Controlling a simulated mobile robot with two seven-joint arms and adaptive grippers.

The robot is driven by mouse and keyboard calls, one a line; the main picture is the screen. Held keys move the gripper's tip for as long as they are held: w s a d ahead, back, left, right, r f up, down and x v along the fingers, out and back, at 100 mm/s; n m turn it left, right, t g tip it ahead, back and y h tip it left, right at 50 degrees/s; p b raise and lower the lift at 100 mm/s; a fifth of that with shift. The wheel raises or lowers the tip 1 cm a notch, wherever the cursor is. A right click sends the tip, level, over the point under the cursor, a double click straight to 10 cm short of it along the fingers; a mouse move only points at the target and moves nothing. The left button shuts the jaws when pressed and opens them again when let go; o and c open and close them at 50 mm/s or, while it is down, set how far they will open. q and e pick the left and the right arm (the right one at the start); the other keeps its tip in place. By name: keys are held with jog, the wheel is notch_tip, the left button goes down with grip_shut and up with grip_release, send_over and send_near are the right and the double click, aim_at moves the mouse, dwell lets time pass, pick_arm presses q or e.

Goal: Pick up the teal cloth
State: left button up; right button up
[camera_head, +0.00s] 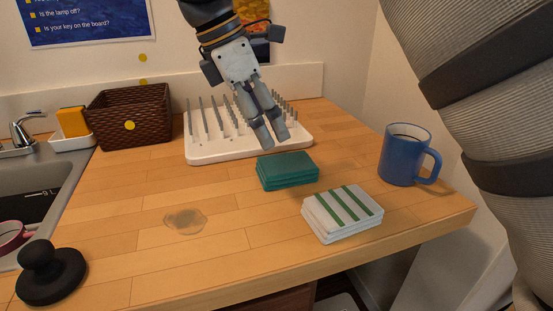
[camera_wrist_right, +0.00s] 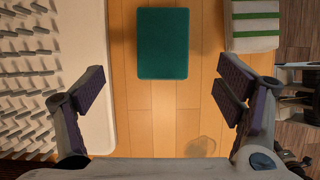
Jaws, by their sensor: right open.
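The teal cloth (camera_head: 287,171) is a folded stack lying flat on the wooden counter, in front of the white pegged rack. In the right wrist view the cloth (camera_wrist_right: 162,43) is at the top middle, beyond the fingertips and roughly between their lines. My right gripper (camera_head: 276,138) is above the counter, just behind the cloth in the head view, and is apart from it. In the right wrist view the right gripper (camera_wrist_right: 158,88) is open and empty, its two fingers wide apart. My left gripper is not in view.
A white cloth with green stripes (camera_head: 342,213) lies to the right of the teal one. A blue mug (camera_head: 407,155) stands at the right. The white rack (camera_head: 205,151) and a brown basket (camera_head: 129,117) are behind. A wet stain (camera_head: 185,221) and black knobbed object (camera_head: 49,274) are left.

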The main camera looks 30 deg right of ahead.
aim_at(283, 163)
jog(key=x, duration=0.8)
jog(key=shift+s+d+f+p, duration=0.15)
jog(key=shift+s+f+p, duration=0.1)
jog(key=shift+s+p, duration=0.1)
jog(key=shift+w+f, duration=0.1)
jog(key=shift+f, duration=0.15)
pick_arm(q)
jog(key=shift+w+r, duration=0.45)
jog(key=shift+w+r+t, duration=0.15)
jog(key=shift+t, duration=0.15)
pick_arm(e)
jog(key=shift+f, duration=0.2)
jog(key=c, duration=1.2)
